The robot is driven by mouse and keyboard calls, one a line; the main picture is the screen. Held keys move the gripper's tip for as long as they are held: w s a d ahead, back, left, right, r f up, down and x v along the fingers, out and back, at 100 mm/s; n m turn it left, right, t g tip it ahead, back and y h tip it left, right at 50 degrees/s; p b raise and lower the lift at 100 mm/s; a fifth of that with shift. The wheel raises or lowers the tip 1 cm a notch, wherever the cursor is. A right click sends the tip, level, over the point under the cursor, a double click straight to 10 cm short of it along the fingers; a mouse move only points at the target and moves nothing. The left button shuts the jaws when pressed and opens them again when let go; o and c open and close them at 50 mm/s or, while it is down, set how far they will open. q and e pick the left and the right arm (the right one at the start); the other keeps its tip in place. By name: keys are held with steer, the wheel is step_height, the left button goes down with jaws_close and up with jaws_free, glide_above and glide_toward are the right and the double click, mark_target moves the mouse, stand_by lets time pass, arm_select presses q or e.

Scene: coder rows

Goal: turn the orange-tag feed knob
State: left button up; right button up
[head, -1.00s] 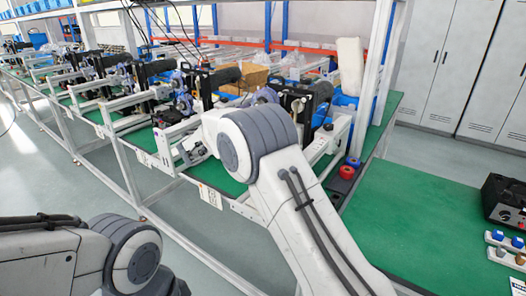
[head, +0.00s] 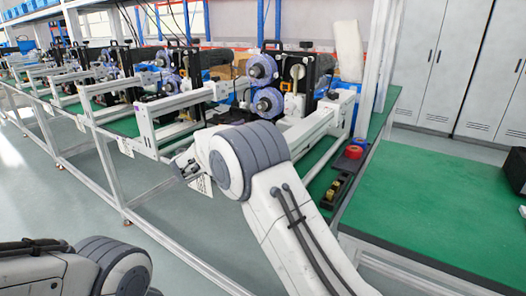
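I cannot make out an orange tag or a feed knob with one. The nearest coder machine (head: 297,72) stands on the green bench, with two blue reels (head: 262,68) on dark hubs, one above the other, and white rails in front. My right arm comes up from the bottom centre and covers part of the bench's front edge.
Similar machines (head: 105,88) run away to the left. The green table (head: 430,205) at right is mostly bare. Grey cabinets (head: 430,60) stand behind. Open floor (head: 60,190) lies at left.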

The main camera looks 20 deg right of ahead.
step_height(320, 180, down, 3)
steer(key=shift+r+b, duration=0.15)
steer(key=shift+b, duration=0.5)
steer(key=shift+w+d, duration=0.1)
steer(key=x, duration=1)
jaws_close()
